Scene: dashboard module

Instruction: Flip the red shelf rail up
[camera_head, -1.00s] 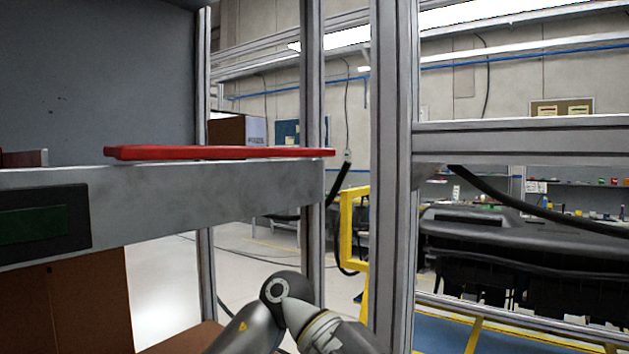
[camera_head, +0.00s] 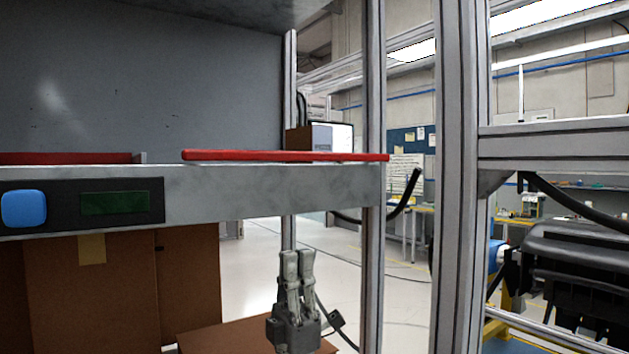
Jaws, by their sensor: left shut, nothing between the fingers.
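The red shelf rail (camera_head: 285,156) lies flat along the top front edge of the grey shelf (camera_head: 290,192). Its right end reaches the metal upright. My left gripper (camera_head: 297,254) is below the shelf edge and under the rail, apart from both. Its two fingers point up and are close together, with nothing between them. My right gripper is not in view.
A second red bar (camera_head: 70,158) lies further left on the shelf. A blue button (camera_head: 24,209) and a dark green display (camera_head: 114,203) are on the shelf front. Metal uprights (camera_head: 463,180) stand to the right. Brown boxes (camera_head: 95,290) are below.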

